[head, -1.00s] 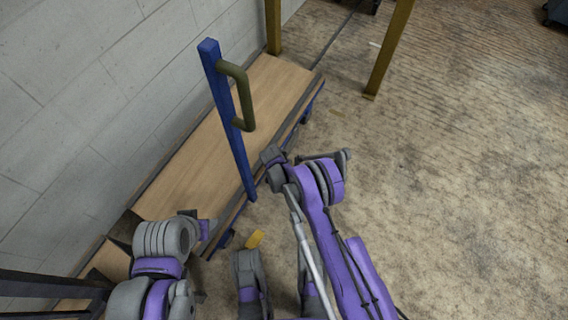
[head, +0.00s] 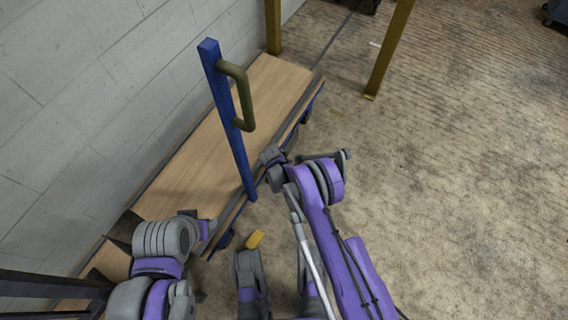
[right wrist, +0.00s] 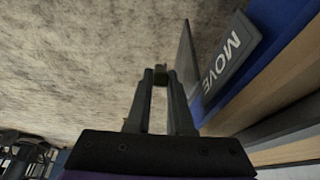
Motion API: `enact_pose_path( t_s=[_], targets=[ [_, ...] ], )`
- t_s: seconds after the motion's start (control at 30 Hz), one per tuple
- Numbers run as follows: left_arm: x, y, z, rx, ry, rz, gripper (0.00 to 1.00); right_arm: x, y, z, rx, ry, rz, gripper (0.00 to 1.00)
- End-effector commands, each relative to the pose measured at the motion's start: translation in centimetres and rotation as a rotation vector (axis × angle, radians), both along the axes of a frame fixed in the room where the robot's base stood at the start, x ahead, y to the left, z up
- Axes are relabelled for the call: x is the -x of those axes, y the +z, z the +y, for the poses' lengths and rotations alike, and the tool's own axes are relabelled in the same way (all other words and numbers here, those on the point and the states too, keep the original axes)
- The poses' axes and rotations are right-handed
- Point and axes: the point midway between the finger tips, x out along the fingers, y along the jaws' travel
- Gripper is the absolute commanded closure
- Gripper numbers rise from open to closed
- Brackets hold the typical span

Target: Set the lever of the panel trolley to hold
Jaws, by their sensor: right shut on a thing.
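The panel trolley has a long wooden deck (head: 190,160) and a blue upright post (head: 228,120) with an olive handle. In the right wrist view a grey plate marked MOVE (right wrist: 226,58) sits on the trolley's blue side. My right gripper (right wrist: 160,82) is shut on a small dark olive piece (right wrist: 160,72), apparently the lever's end; the rest of the lever is hard to make out. A second thin grey plate (right wrist: 187,62) stands nearly edge-on beside the fingers. In the head view my right arm ends beside the trolley's near side. My left gripper (head: 206,229) is by the trolley's near end; its fingers are unclear.
A grey block wall (head: 70,110) runs along the trolley's far side. Two yellow-brown posts (head: 388,50) stand past the trolley's far end. A small yellow piece (head: 255,239) shows low beside the trolley. The floor at right (head: 460,170) is open.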

Motion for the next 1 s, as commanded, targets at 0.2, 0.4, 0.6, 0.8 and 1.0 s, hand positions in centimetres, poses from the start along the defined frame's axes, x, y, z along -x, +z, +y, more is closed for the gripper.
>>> enact_pose_path(
  t_s=[0.2, 0.4, 0.6, 0.8, 1.0],
  targets=[
    [0.0, 0.0, 0.0, 0.0, 0.0, 0.0, 0.5, 0.0, 0.0, 0.0, 0.0, 0.0, 0.0, 1.0],
    [0.0, 0.0, 0.0, 0.0, 0.0, 0.0, 0.5, -0.4, 0.2, -0.3, -0.02, -0.004, 0.034, 1.0],
    [0.0, 0.0, 0.0, 0.0, 0.0, 0.0, 0.5, -1.9, 1.1, -1.4, -0.125, -0.007, 0.19, 1.0],
    [0.0, 0.0, 0.0, 0.0, 0.0, 0.0, 0.5, -3.2, 1.5, -2.2, -0.22, -0.004, 0.33, 1.0],
    [0.0, 0.0, 0.0, 0.0, 0.0, 0.0, 0.5, -3.9, 1.8, -2.6, -0.268, -0.001, 0.401, 1.0]
  ],
)
